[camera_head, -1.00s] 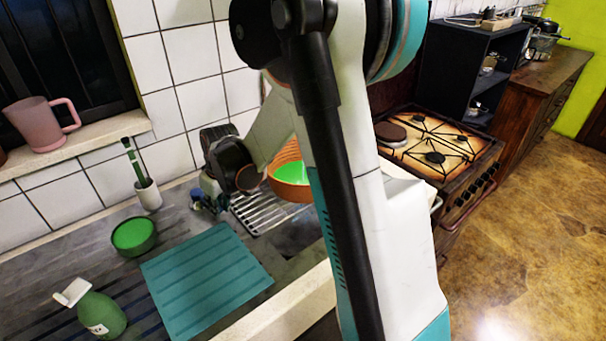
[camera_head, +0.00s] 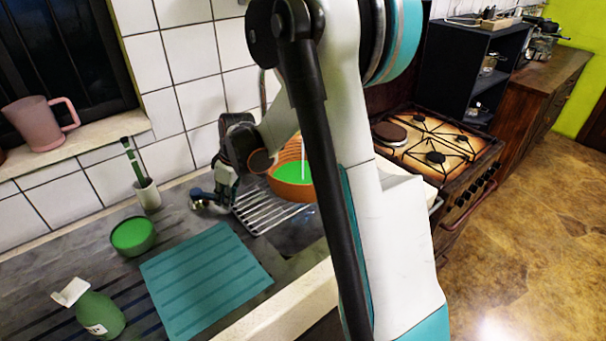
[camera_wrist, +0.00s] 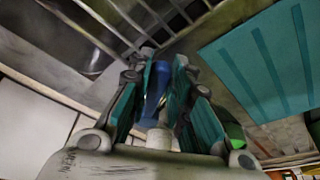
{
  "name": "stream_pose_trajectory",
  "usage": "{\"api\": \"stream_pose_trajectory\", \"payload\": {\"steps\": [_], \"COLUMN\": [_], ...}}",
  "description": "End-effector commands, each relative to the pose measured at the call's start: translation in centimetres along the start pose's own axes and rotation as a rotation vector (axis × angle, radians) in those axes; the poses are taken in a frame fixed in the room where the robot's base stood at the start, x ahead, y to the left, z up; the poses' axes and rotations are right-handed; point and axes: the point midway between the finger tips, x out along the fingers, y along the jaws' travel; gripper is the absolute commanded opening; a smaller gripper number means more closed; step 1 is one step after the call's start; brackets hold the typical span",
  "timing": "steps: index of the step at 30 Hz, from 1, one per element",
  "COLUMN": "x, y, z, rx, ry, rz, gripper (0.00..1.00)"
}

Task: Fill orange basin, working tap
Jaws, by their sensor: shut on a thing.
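The orange basin (camera_head: 291,187) stands on the metal rack in the sink area, partly hidden by my arm; its inside shows bright green. A thin pale stream (camera_head: 304,160), looking like running water, drops into it. The tap spout is mostly hidden behind my arm. A blue tap handle (camera_head: 195,193) is low beside the rack, at my gripper (camera_head: 213,196). In the wrist view, my gripper (camera_wrist: 160,72) has its teal fingers on both sides of the blue handle (camera_wrist: 154,88), shut on it.
A teal ribbed mat (camera_head: 205,278) lies in front of the rack. A green bowl (camera_head: 133,236), a green bottle (camera_head: 100,314) and a brush in a white cup (camera_head: 147,194) stand at the left. The tiled wall is close behind; the cooker (camera_head: 437,150) is at the right.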

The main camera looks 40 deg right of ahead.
Motion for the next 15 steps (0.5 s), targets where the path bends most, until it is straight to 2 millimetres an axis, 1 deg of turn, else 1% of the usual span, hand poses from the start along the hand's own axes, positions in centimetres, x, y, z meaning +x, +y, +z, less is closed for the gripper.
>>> {"api": "stream_pose_trajectory", "payload": {"steps": [4, 15], "x": [0.01, 0.00], "y": [0.67, 0.84], "z": [0.07, 0.05], "rx": [-0.055, -0.074], "ry": [0.000, 0.000], "rz": [-0.016, -0.023], "gripper": [0.07, 0.07]}}
